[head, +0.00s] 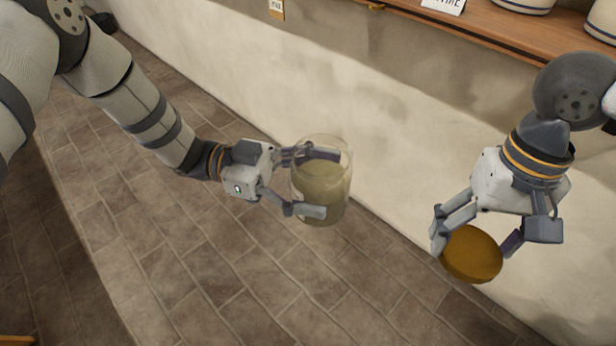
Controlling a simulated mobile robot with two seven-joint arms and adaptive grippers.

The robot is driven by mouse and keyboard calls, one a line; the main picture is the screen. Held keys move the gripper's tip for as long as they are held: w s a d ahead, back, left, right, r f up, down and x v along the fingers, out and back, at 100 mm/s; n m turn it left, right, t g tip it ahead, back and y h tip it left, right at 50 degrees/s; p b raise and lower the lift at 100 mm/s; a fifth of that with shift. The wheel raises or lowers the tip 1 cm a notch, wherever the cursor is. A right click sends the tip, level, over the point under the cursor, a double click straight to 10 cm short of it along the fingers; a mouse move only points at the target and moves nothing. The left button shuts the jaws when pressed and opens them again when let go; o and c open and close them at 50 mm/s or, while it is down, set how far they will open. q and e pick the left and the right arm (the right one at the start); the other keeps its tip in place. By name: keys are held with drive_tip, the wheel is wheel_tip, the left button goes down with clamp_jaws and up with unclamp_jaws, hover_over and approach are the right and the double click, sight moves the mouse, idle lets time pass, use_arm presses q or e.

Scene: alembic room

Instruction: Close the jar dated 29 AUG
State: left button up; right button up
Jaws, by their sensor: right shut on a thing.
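A glass jar (322,190) with pale greenish contents is in the middle of the head view, upright and without a lid on its rim. No date label shows on the side I see. My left gripper (318,183) has its fingers around the jar's sides and holds it above the tiled floor. A round brown lid (471,254) is at the right, tilted, with its flat face toward me. My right gripper (473,243) is shut on the lid by its edges. The lid is apart from the jar, to its right and lower in the picture.
A wooden shelf (480,25) runs along the wall at the top right, with white crockery (525,4) and a lettered card (443,5) on it. A small tag (277,9) hangs on the pale wall (400,120). The tiled floor (230,270) below is clear.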

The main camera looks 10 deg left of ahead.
drive_tip(key=w+a+r, duration=0.4)
drive_tip(key=w+r, duration=0.1)
wheel_tip(320, 180, up, 12)
drive_tip(key=f+m+t, duration=0.1)
hover_over(322, 152)
drive_tip(key=shift+r, duration=0.25)
drive_tip(key=shift+f, duration=0.1)
drive_tip(key=shift+f, duration=1.95)
